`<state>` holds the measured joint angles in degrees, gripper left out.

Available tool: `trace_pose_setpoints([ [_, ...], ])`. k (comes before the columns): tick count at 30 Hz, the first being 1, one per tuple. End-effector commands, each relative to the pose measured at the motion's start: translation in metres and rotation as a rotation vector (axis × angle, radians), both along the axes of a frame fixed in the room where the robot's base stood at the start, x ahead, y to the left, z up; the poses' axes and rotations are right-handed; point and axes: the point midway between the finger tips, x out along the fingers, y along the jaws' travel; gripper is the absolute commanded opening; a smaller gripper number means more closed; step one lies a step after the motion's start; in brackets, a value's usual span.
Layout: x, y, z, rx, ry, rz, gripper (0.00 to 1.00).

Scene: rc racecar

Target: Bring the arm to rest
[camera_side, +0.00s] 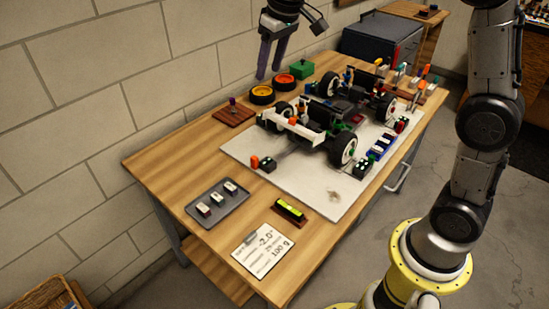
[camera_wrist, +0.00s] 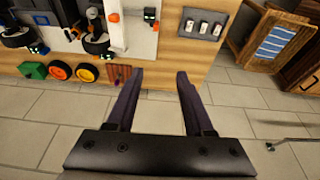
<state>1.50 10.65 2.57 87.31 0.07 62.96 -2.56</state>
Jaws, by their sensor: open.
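My gripper (camera_side: 270,59) hangs above the back edge of the wooden workbench (camera_side: 158,166), near the brick wall, in the side view. Its two dark fingers are spread apart with nothing between them. It also shows in the wrist view (camera_wrist: 160,76), open and empty, with the bench's edge beyond the fingertips. The arm's middle links rise at the right of the side view. The racecar (camera_side: 335,115) stands on a white board (camera_side: 316,201) on the bench, to the right of and below my gripper.
Near my gripper are an orange wheel (camera_side: 262,94), a yellow-and-black wheel (camera_side: 284,80), a green box (camera_side: 301,69) and a small brown board (camera_side: 233,116). A grey tray (camera_side: 217,205) holds several small blocks. A level (camera_side: 290,209) and a paper card (camera_side: 263,250) lie at the front.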

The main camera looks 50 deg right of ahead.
Motion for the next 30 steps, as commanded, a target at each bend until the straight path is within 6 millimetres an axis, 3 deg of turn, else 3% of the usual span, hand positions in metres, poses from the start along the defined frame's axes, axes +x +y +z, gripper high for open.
trace_pose_setpoints([
  [1,-0.021,0.002,0.016,-0.001,-0.031,0.002,0.53],
  [6,-0.086,0.006,0.044,0.000,-0.106,0.004,0.53],
  [12,-0.166,0.009,0.049,0.002,-0.185,0.003,0.53],
  [17,-0.228,0.011,0.029,0.005,-0.232,0.002,0.53],
  [21,-0.270,0.012,-0.003,0.007,-0.247,-0.001,0.53],
  [27,-0.295,0.012,-0.044,0.011,-0.200,-0.010,0.53],
  [30,-0.295,0.012,-0.049,0.012,-0.198,-0.014,0.53],
])
